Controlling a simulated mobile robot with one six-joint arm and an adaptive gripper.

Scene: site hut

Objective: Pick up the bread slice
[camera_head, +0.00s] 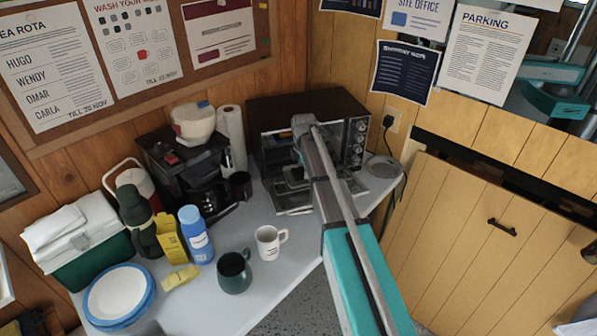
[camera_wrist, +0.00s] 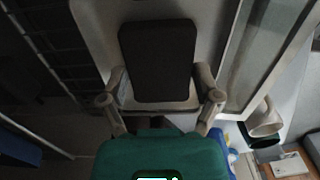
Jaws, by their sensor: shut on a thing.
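The bread slice (camera_wrist: 158,60) shows in the wrist view as a dark, flat, rounded slab. My gripper (camera_wrist: 160,80) is shut on it, with one finger along each side edge. A pale surface shows behind and around the slice; I cannot tell whether the slice touches it. In the head view my arm reaches to the open front of the toaster oven (camera_head: 310,104), and my arm and the oven front hide most of the gripper. The oven door (camera_head: 290,207) is folded down.
A coffee machine (camera_head: 180,165) and a paper towel roll (camera_head: 232,138) stand left of the oven. A white mug (camera_head: 268,244), a dark green mug (camera_head: 234,274) and a blue bottle (camera_head: 196,236) stand nearer. Stacked plates (camera_head: 120,293) are at the lower left. Oven walls and racks are close around my gripper.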

